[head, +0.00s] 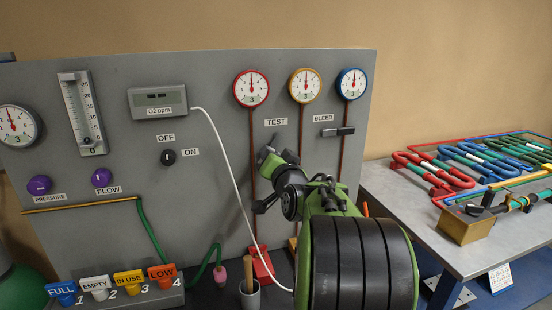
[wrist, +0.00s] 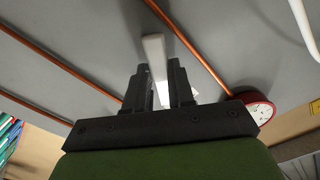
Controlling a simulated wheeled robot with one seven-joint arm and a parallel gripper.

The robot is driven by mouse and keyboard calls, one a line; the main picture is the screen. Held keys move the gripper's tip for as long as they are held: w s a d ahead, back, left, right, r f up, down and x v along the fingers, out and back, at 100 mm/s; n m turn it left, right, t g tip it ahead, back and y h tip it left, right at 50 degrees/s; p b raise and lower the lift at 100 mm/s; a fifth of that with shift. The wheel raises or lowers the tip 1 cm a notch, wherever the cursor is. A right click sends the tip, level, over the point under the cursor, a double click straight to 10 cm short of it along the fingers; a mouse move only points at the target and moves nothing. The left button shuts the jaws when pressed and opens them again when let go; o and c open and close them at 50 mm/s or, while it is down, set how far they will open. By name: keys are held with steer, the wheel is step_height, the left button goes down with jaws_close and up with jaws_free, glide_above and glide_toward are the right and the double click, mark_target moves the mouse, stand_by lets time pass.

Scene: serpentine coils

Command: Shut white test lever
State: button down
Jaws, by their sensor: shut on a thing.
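The white test lever (wrist: 155,50) is a pale bar on the grey panel. In the wrist view it runs between the two dark fingers of my gripper (wrist: 160,82) and sticks out beyond their tips. My gripper is shut on it. In the head view my green and black arm reaches to the panel below the TEST label (head: 276,122) and hides most of the lever and the fingers. The lever's exact angle is hard to tell in the head view.
Red, yellow and blue gauges (head: 305,85) sit above. A white hose (head: 228,165) hangs left of my arm. A table with colored coils (head: 470,165) stands right.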

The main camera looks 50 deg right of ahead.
steer(key=m, duration=0.2)
steer(key=a+r+m, duration=0.1)
steer(key=m, duration=0.1)
steer(key=w+r+m+p, duration=0.1)
steer(key=m, duration=0.1)
steer(key=shift+a, duration=0.25)
steer(key=shift+a+r+m+p, duration=0.1)
steer(key=shift+r+m+p, duration=0.25)
steer(key=shift+m, duration=0.9)
steer(key=shift+r+m+p, duration=0.2)
steer(key=shift+r+m, duration=0.2)
steer(key=shift+m, duration=0.85)
steer(key=c, duration=1)
jaws_free()
steer(key=shift+o, duration=0.2)
steer(key=v, duration=1.5)
steer(key=shift+s+a, duration=0.2)
steer(key=shift+s, duration=0.15)
steer(key=shift+r, duration=0.1)
